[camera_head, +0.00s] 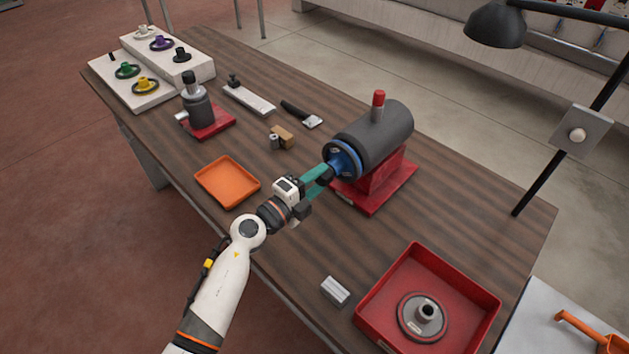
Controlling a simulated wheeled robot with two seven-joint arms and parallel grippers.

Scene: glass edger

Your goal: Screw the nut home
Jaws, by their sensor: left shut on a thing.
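The edger (384,138) is a dark grey cylinder on a red base, with a red-capped post on top. A blue wheel (345,158) is on its left end, facing my left gripper. My left gripper (325,174) has its teal fingers shut at the front centre of this wheel, on what appears to be the nut. The fingers hide most of the nut, so I cannot tell how far it sits on the spindle. My right gripper is out of view.
An orange tray (227,182) lies empty left of my gripper. A red bin (428,300) holds a grey wheel (422,316) at the front right. A grey block (335,291) lies near the front edge. A small machine (198,106) and white racks (166,60) of coloured wheels stand at the back left.

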